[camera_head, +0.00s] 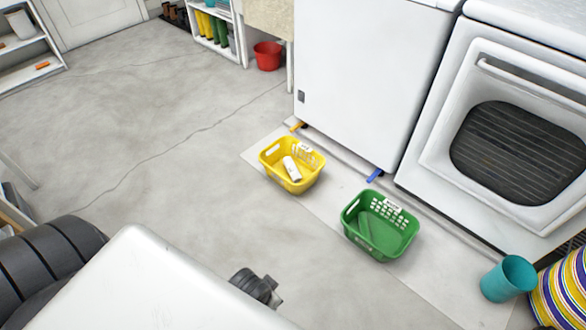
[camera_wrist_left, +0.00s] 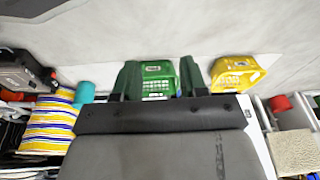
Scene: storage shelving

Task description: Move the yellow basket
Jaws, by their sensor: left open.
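The yellow basket (camera_head: 292,176) stands upright on the floor in front of a white appliance in the head view, with a white object (camera_head: 291,168) inside. It also shows in the left wrist view (camera_wrist_left: 234,75), at the upper right, outside my fingers. My left gripper (camera_wrist_left: 159,63) is open in the left wrist view, its two dark fingers apart and touching neither basket. The green basket (camera_wrist_left: 157,72) appears in line with the gap between them. A dark part of mine shows low in the head view; I cannot tell which arm it belongs to. My right gripper is not identifiable.
The green basket (camera_head: 380,229) stands right of the yellow one in the head view. A teal bin (camera_head: 507,279) and a striped basket (camera_head: 563,292) are at the lower right. White appliances (camera_head: 368,75) line the back. Floor left of the yellow basket is clear.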

